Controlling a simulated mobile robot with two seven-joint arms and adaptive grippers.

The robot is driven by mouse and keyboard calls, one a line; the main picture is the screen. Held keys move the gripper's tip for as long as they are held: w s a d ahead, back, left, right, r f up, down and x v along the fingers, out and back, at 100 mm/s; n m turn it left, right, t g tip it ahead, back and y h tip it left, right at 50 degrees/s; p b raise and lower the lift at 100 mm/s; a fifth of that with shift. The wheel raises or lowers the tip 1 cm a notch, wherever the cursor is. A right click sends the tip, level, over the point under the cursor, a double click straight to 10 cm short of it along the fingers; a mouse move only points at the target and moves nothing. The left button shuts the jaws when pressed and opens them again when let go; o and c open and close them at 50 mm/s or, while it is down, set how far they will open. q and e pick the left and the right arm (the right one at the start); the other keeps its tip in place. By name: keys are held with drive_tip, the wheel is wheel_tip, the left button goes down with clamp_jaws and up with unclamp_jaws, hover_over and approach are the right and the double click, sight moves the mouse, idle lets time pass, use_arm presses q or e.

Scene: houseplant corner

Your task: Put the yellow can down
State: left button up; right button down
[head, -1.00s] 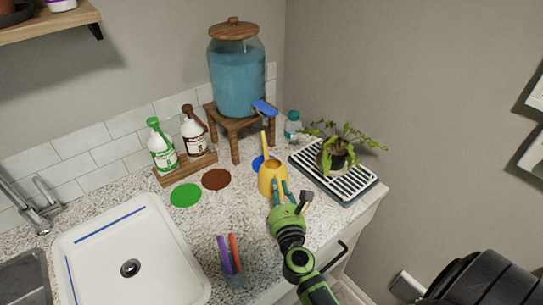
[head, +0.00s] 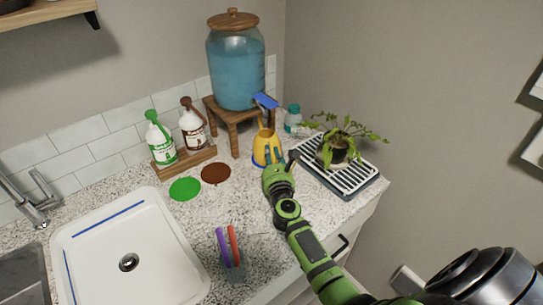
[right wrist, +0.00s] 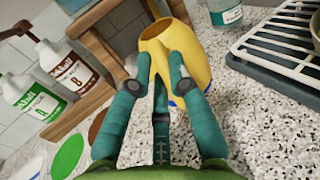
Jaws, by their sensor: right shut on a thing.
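The yellow can (head: 261,147) is a watering can and stands upright over the blue disc (head: 256,164) on the counter, near the drink dispenser's tap. The disc is mostly hidden, with a blue edge showing around the can's base. I cannot tell whether the can's base touches it. My right gripper (head: 272,157) is shut on the near side of the can. In the right wrist view, its teal fingers (right wrist: 159,62) press against the can (right wrist: 188,48). My left gripper is not in view.
The glass dispenser (head: 237,70) stands on a wooden stand (head: 233,114) just behind. A potted plant (head: 337,150) sits on a slatted tray (head: 361,181) to the right. Two bottles (head: 160,145) (head: 192,128), green and brown discs (head: 184,189) (head: 215,174) and a pen cup (head: 234,272) lie left.

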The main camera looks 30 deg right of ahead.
drive_tip(key=c, duration=1.2)
unclamp_jaws()
drive_tip(key=shift+f, duration=0.1)
drive_tip(key=shift+s+a, duration=0.1)
drive_tip(key=v, duration=1.1)
drive_tip(key=shift+s+a, duration=0.15)
drive_tip(key=shift+s, duration=0.25)
